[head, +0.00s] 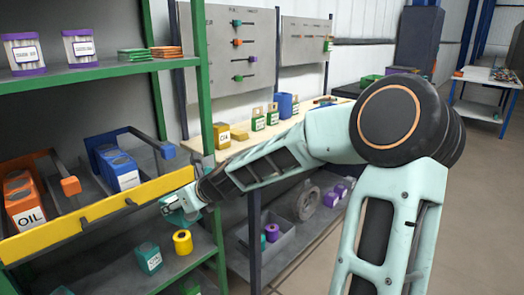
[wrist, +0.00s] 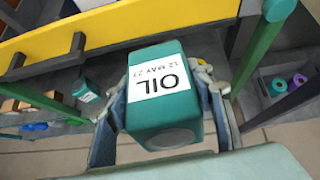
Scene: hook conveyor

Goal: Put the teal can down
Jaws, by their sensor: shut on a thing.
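The held teal can (wrist: 163,112) fills the middle of the wrist view. Its white label reads OIL, upside down there. My gripper (wrist: 163,100) is shut on it, one finger on each side. In the head view my gripper (head: 184,203) is in front of the yellow rail of the green shelf, above the lower shelf. The held can is small and hard to separate from my gripper there. Another teal can (head: 148,258) stands on the lower shelf, left of a yellow roll (head: 183,242); it also shows in the wrist view (wrist: 84,90).
A green post (head: 207,120) stands close right of my gripper. A grey bin (head: 265,245) and a workbench (head: 270,135) are farther right.

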